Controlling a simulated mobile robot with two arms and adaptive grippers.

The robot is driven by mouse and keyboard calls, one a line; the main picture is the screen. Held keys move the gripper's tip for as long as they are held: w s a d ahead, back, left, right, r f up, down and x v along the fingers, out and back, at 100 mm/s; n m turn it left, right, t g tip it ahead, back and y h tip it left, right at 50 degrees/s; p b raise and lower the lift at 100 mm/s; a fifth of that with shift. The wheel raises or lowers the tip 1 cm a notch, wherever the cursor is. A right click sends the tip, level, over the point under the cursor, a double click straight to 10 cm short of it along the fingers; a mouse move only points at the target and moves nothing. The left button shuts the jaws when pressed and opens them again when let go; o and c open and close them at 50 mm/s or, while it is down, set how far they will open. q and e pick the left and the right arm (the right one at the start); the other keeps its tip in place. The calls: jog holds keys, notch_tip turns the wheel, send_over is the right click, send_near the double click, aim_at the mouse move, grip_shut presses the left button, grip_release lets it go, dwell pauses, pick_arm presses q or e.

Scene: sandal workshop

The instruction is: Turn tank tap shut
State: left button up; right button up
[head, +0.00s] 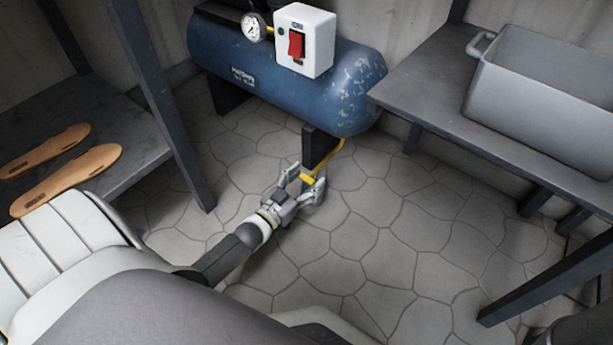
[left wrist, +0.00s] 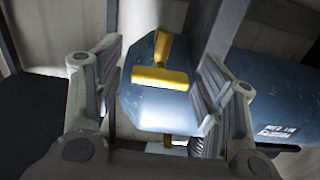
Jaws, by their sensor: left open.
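The blue tank (head: 285,78) lies on its side on dark feet against the back wall. A yellow tap (head: 307,179) sits low below its right end, on a bent yellow pipe (head: 331,157). In the left wrist view the tap's yellow T-shaped handle (left wrist: 160,78) shows in front of the blue tank (left wrist: 142,108). My left gripper (head: 304,181) is open, with its fingers on either side of the handle. In the left wrist view gaps show between the handle and both fingers of the gripper (left wrist: 158,82). My right gripper is out of view.
On the tank are a white box with a red switch (head: 296,44) and a round gauge (head: 254,27). A bench (head: 440,110) with a grey tub (head: 540,95) stands right. A dark shelf (head: 95,115) with tan soles (head: 66,180) stands left. The stone floor between is clear.

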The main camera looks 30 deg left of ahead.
pick_arm(q)
jog(key=s, duration=1.1)
jog(key=shift+s+a, duration=0.3)
jog(key=shift+a, duration=0.15)
